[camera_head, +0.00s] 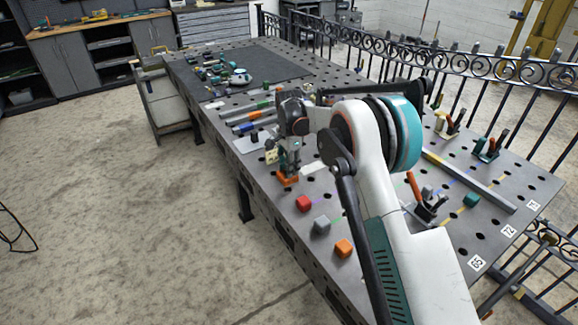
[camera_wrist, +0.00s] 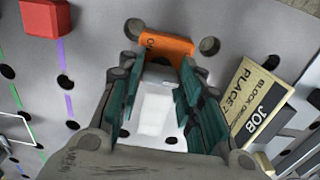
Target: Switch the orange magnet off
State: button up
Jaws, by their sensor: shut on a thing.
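The orange magnet (camera_head: 287,181) sits on the grey perforated table, directly under my gripper (camera_head: 289,170). In the wrist view the orange magnet (camera_wrist: 167,46) shows just beyond the fingertips, with dark lettering at its left end. My gripper (camera_wrist: 158,72) points down, its teal fingers closed around a pale grey-white part that stands at the magnet. The fingers hide part of this piece, so I cannot tell which way its switch is set.
A red block (camera_head: 304,203), a grey block (camera_head: 322,224) and an orange block (camera_head: 343,248) stand along the near edge. Toggle clamps (camera_head: 427,205) and a long metal bar (camera_head: 470,180) are on the right.

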jog(key=o, duration=1.1)
jog(key=shift+c, duration=0.2)
notch_tip(320, 180, up, 12)
